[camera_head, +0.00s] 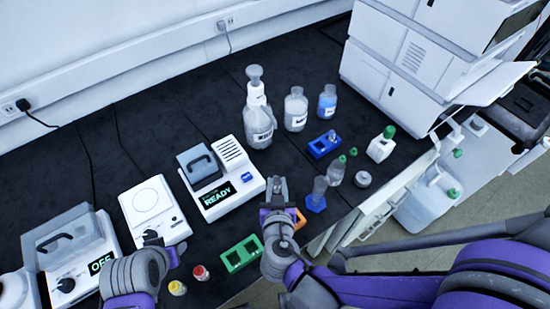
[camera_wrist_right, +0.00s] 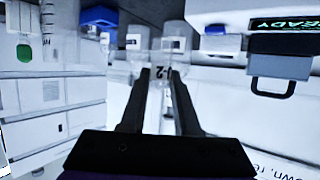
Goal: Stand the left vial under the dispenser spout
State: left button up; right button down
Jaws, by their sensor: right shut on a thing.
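My right gripper (camera_head: 278,186) is shut on a small clear vial, seen between the fingers in the right wrist view (camera_wrist_right: 160,105). The fingers partly hide the vial, and dark marks show near its far end. In the head view the gripper is above the dark bench, just right of the READY device. The likely dispenser is the tall clear bottle with a raised top (camera_head: 258,122), farther back; its spout is too small to make out. My left gripper (camera_head: 152,237) is low at the left, near the white plate device; its fingers are unclear.
The READY device (camera_head: 232,188) stands left of my right gripper. A green rack (camera_head: 236,262) is in front. A blue rack (camera_head: 316,151), a blue-based glass cylinder (camera_head: 319,186) and a green-capped bottle (camera_head: 380,149) stand right.

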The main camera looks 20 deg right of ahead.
pick_arm(q)
jog(key=f+b, duration=0.2)
jog(key=f, duration=0.1)
jog(key=s+f+b, duration=0.1)
jog(key=f+b, duration=0.1)
jog(key=shift+s+f, duration=0.2)
jog(key=shift+f, duration=0.2)
pick_arm(e)
notch_tip(320, 180, down, 6)
jog(key=shift+s+f, duration=0.1)
jog(key=shift+f, duration=0.05)
pick_arm(q)
jog(key=shift+f, duration=0.15)
pick_arm(e)
jog(key=shift+f, duration=0.2)
jog(key=w+d, duration=0.1)
jog(key=w, duration=0.4)
jog(key=w+d, duration=0.1)
jog(key=w, duration=0.5)
jog(key=w+d, duration=0.2)
jog(key=w, duration=0.4)
jog(key=shift+w+d, duration=0.1)
jog(key=shift+w+f, duration=0.15)
jog(key=shift+f, duration=0.75)
jog(key=shift+w+f, duration=0.1)
jog(key=shift+f, duration=0.75)
